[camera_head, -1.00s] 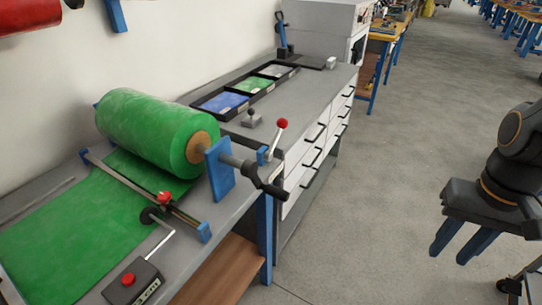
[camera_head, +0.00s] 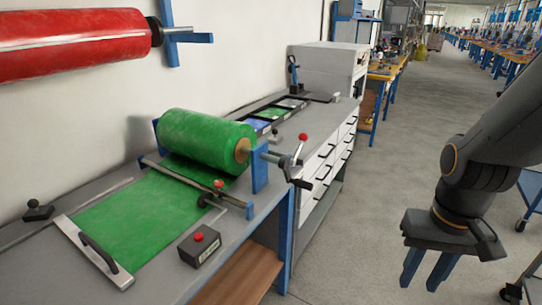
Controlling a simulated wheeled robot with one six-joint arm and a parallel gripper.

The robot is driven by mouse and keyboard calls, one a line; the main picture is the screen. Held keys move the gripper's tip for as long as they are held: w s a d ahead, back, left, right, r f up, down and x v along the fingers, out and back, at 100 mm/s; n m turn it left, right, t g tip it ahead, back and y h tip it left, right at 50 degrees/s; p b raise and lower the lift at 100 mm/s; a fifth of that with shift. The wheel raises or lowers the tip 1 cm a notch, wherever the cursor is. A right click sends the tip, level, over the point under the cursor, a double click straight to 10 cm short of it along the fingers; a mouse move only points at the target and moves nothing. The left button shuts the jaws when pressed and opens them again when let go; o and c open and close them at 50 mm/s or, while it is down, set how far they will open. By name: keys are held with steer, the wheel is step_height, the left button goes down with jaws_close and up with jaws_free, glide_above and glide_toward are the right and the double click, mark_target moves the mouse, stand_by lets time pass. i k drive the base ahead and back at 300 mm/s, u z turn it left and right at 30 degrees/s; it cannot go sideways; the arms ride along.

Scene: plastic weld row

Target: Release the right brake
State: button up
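A lever with a red ball knob (camera_head: 303,137) stands upright at the right end of the green roll (camera_head: 205,140), by the blue roll support (camera_head: 259,172). It looks like the right brake, though no label is readable. A black crank handle (camera_head: 303,184) sticks out just below it on the same shaft end. My gripper (camera_head: 426,272) hangs over the floor at the lower right, well away from the lever. Its two blue fingers point down, apart, with nothing visible between them.
Green sheet (camera_head: 150,225) runs over the bench under a bar with a red knob (camera_head: 218,184). A box with a red button (camera_head: 199,246) stands near the bench's front edge. A red roll (camera_head: 75,45) hangs on the wall. Floor between bench and gripper is clear.

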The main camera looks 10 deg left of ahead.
mark_target(303, 137)
steer(key=u, duration=0.65)
steer(key=i, duration=1)
steer(key=k, duration=1)
steer(key=u, duration=0.55)
steer(key=i, duration=0.7)
steer(key=z, duration=1.1)
steer(key=i, duration=0.3)
steer(key=u, duration=0.05)
